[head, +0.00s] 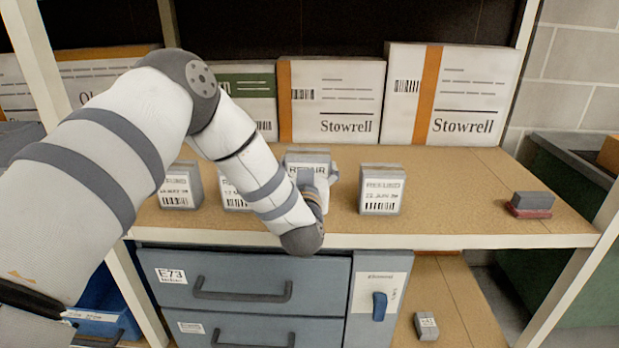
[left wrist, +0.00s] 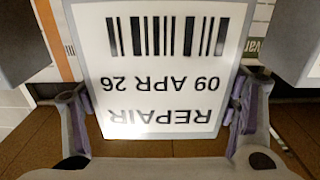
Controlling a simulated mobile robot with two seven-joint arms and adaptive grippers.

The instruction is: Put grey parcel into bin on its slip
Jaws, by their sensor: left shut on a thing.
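My left gripper (head: 316,190) is shut on a grey parcel (head: 307,158) whose white label reads REPAIR. In the left wrist view the parcel's label (left wrist: 155,70) is upside down and reads REPAIR, 09 APR 26, over a barcode. The fingers stand on both sides of it. The wrist hides its lower part in the head view, so I cannot tell whether it touches the shelf. Similar grey parcels stand on the shelf: one at left (head: 180,187), one partly behind my arm (head: 232,194), one at right (head: 381,190). My right gripper is not in view.
Large Stowrell boxes (head: 335,100) line the back of the shelf (head: 455,205). A grey block with a red base (head: 530,204) lies at right. A dark green bin (head: 565,205) stands beyond; a blue bin (head: 95,322) is low left. Blue drawers (head: 245,275) sit below.

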